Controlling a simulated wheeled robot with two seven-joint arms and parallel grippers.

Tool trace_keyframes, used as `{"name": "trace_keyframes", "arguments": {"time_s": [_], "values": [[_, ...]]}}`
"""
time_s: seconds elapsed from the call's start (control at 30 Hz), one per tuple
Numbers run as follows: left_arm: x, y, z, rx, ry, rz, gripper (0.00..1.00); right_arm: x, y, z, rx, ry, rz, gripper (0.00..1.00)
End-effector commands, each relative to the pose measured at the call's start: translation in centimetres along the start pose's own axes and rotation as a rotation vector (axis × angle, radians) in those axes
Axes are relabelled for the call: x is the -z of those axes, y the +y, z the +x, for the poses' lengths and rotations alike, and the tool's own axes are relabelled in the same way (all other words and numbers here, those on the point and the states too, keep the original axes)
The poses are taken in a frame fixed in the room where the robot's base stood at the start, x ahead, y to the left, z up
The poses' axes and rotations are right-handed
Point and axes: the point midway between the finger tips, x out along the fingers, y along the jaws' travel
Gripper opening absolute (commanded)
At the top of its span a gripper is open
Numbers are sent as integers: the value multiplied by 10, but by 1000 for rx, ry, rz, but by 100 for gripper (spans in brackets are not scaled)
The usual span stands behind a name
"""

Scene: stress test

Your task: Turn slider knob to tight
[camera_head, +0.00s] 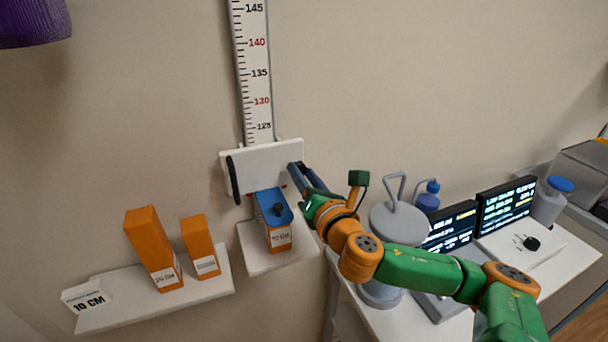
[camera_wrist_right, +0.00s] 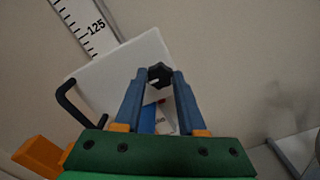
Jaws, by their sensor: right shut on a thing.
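The white slider plate (camera_head: 262,158) sits on the wall at the foot of a vertical ruler (camera_head: 256,70), just below the 125 mark. It has a black handle (camera_head: 233,180) on its left side, also seen in the right wrist view (camera_wrist_right: 66,98). The black star-shaped knob (camera_wrist_right: 159,75) is between my right gripper's fingertips (camera_wrist_right: 158,82) in the wrist view. My right gripper (camera_head: 296,170) is shut on the knob at the plate's right side in the head view, where the gripper hides it. Any tight marking is not readable. My left gripper is not in view.
Below the plate, a blue-topped orange box (camera_head: 278,238) stands on a small shelf (camera_head: 262,263). Two orange boxes (camera_head: 150,247) (camera_head: 200,245) stand on a lower left shelf (camera_head: 150,312). At right, a table (camera_head: 578,255) holds a grey canister (camera_head: 398,226) and screens (camera_head: 505,207).

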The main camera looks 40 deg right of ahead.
Motion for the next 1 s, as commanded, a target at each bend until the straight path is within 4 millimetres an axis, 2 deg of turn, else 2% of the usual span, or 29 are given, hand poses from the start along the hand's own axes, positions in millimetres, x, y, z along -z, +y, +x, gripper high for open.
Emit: {"name": "trace_keyframes", "arguments": {"time_s": [0.37,1.0], "values": [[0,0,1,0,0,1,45,1,-1,0,2,1,125,0],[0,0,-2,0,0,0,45,1,-2,0,3,1,718,0]]}}
